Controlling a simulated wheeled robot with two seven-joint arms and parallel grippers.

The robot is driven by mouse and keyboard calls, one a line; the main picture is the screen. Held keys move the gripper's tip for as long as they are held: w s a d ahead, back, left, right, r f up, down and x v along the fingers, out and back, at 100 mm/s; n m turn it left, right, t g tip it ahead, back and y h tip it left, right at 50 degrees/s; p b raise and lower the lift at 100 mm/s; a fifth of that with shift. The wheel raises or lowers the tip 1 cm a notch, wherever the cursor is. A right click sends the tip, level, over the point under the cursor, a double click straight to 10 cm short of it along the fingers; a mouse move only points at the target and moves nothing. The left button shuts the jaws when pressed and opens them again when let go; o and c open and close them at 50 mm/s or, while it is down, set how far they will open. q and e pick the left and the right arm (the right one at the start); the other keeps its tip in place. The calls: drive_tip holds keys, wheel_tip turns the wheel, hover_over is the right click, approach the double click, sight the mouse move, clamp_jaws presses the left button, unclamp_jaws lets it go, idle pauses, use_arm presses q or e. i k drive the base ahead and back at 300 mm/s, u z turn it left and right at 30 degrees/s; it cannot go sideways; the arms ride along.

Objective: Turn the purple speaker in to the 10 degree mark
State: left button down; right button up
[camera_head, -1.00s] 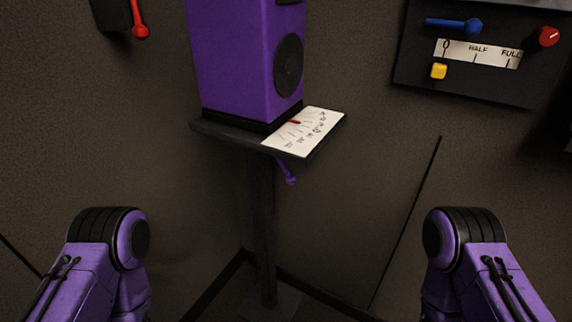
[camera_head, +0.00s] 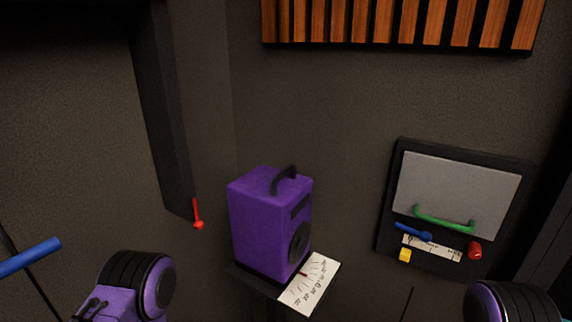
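The purple speaker (camera_head: 262,222) stands upright on a dark stand in the lower middle of the head view. It has a black handle (camera_head: 284,179) on top and a dark round cone on its right-facing side. A white scale card (camera_head: 311,284) with marks lies on the stand at its front right, and a small red pointer (camera_head: 302,274) shows at the speaker's base. The numbers are too small to read. Purple and black links of my arms show at the bottom left and bottom right. Neither gripper shows.
A wall panel (camera_head: 453,188) on the right bears a green handle (camera_head: 444,219), a blue lever (camera_head: 413,232), a red knob (camera_head: 474,250) and a yellow button (camera_head: 404,255). A red lever (camera_head: 198,214) hangs left of the speaker. A blue bar (camera_head: 30,257) juts in at left. Wooden slats (camera_head: 400,22) line the wall above.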

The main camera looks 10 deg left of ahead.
sight(270, 209)
drive_tip(key=z, duration=0.5)
drive_tip(key=k, duration=1.2)
drive_tip(key=u, duration=0.15)
drive_tip(key=i, duration=0.65)
drive_tip(key=u, duration=0.5)
drive_tip(key=i, duration=0.75)
